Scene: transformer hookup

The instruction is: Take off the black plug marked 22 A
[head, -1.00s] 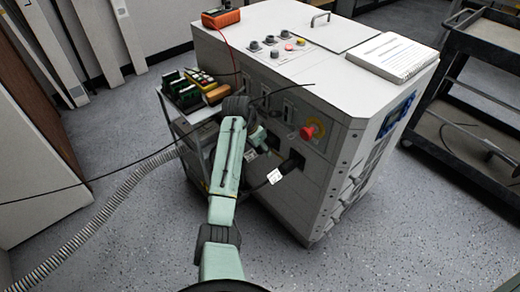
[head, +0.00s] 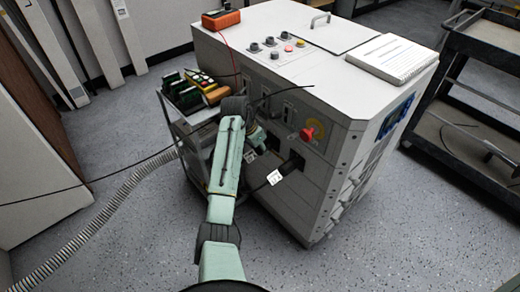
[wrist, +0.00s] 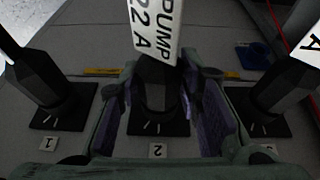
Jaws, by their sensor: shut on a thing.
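In the wrist view the black plug marked 22 A (wrist: 158,96) stands at the socket plate (wrist: 158,127) above label 2. Its white tag (wrist: 156,30) reads PUMP 22 A. My gripper (wrist: 160,105) has one purple-padded finger on each side of the plug and is shut on it. Whether the plug is fully seated I cannot tell. In the head view my gripper (head: 256,137) is at the front of the white cabinet (head: 340,135), and my arm hides the held plug.
Another black plug (wrist: 40,85) stands close at left over label 1, and a third (wrist: 285,75) at right over label 3, tag partly cut off. A red knob (head: 307,133) protrudes nearby. A cart (head: 480,80) stands at right.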

